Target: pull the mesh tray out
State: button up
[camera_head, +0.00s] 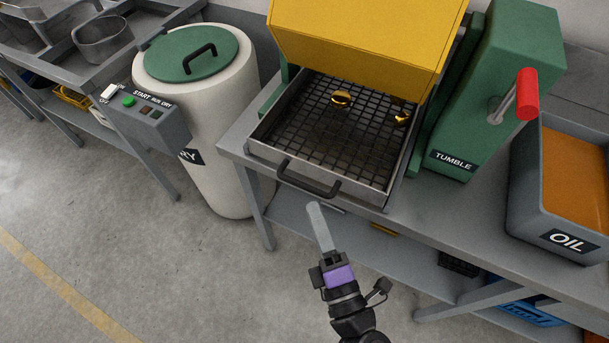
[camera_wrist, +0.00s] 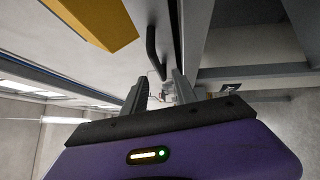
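The mesh tray (camera_head: 325,135) sits under a yellow hood with its front part showing, and its rear is hidden by the hood. Two shiny copper-gold pieces (camera_head: 341,98) lie on the mesh. A dark bar handle (camera_head: 308,181) is fixed on the tray's front wall. My gripper (camera_head: 314,206) is just in front of and below the handle, apart from it in the head view. In the wrist view my gripper (camera_wrist: 160,80) has its two fingers apart with nothing between them. The handle (camera_wrist: 155,50) shows beyond the fingertips, in line with the gap.
A green TUMBLE housing (camera_head: 500,90) with a red-knobbed lever (camera_head: 526,95) stands to the right, beside an OIL bin (camera_head: 560,215). A white drum with green lid (camera_head: 205,110) and a button box (camera_head: 140,112) are left. The floor (camera_head: 150,260) in front is clear.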

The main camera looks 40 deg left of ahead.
aim_at(302, 183)
jog(key=shift+n, duration=0.3)
jog(key=x, duration=0.7)
jog(key=shift+w+a+r, duration=0.1)
jog(key=shift+a+r, duration=0.05)
jog(key=shift+a, duration=0.2)
grip_shut()
dwell(0.9)
